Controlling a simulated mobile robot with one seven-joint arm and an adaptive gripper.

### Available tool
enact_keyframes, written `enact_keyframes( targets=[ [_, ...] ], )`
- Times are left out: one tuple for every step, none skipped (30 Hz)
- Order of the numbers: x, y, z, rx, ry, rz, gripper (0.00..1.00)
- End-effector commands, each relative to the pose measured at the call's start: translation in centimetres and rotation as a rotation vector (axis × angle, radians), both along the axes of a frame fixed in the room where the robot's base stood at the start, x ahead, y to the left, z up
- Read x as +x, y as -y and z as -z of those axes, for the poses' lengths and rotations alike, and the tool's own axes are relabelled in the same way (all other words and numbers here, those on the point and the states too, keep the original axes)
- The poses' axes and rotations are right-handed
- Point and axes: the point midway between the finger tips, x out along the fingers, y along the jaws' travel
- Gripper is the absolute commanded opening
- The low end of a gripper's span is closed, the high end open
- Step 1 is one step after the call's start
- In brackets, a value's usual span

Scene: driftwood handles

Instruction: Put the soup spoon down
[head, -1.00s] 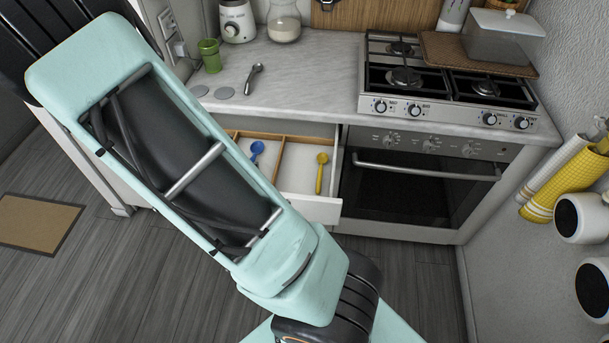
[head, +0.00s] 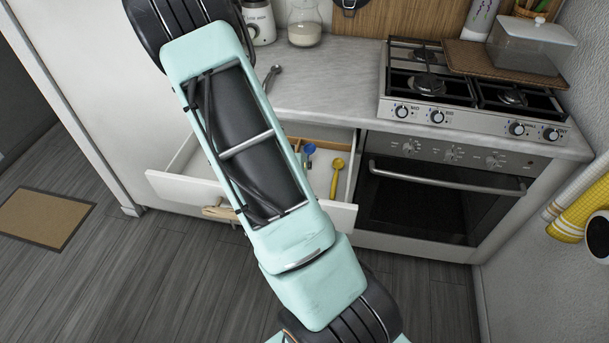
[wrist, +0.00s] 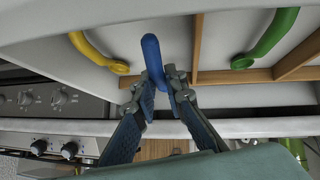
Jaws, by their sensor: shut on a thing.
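The blue spoon, which I take to be the soup spoon, shows its upright blue handle (wrist: 152,58) between my fingertips in the wrist view. My gripper (wrist: 160,78) is shut on it, over the open drawer. The open drawer (head: 340,217) has a pale floor and wooden dividers. I cannot tell whether the spoon touches the drawer floor.
A yellow spoon (head: 337,175) lies in the drawer's right compartment, left of the handle in the wrist view. A green utensil (wrist: 268,40) lies beyond a wooden divider (wrist: 196,50). A metal spoon (head: 271,77) lies on the counter. The oven (head: 430,195) stands right of the drawer.

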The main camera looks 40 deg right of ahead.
Motion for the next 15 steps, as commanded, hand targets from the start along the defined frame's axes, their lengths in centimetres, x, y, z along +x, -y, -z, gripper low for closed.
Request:
enact_keyframes(
  targets=[
    [0.0, 0.2, 0.2, 0.0, 0.0, 0.0, 0.0],
    [0.1, 0.3, 0.3, 0.0, 0.0, 0.0, 0.0],
    [0.1, 0.4, 0.5, 0.0, 0.0, 0.0, 0.0],
    [0.1, 0.5, 0.6, 0.0, 0.0, 0.0, 0.0],
    [0.1, 0.6, 0.8, 0.001, -0.001, 0.0, 0.0],
    [0.1, 0.9, 1.1, 0.001, 0.0, 0.002, 0.0],
    [0.1, 0.9, 1.6, 0.001, -0.002, 0.0, 0.0],
    [0.1, 0.8, 2.0, 0.001, -0.004, -0.001, 0.0],
    [0.1, 0.8, 2.6, 0.001, -0.004, -0.001, 0.0],
    [0.0, 0.8, 3.1, 0.001, -0.004, -0.001, 0.0],
    [0.0, 0.8, 3.5, 0.001, -0.004, 0.0, 0.0],
    [0.0, 0.8, 3.8, 0.001, -0.002, 0.0, 0.0],
    [0.1, 0.8, 3.9, 0.001, -0.001, 0.0, 0.0],
    [0.1, 0.8, 4.0, 0.0, 0.001, 0.001, 0.0],
    [0.2, 0.8, 4.0, 0.001, 0.001, 0.0, 0.0]
  ],
)
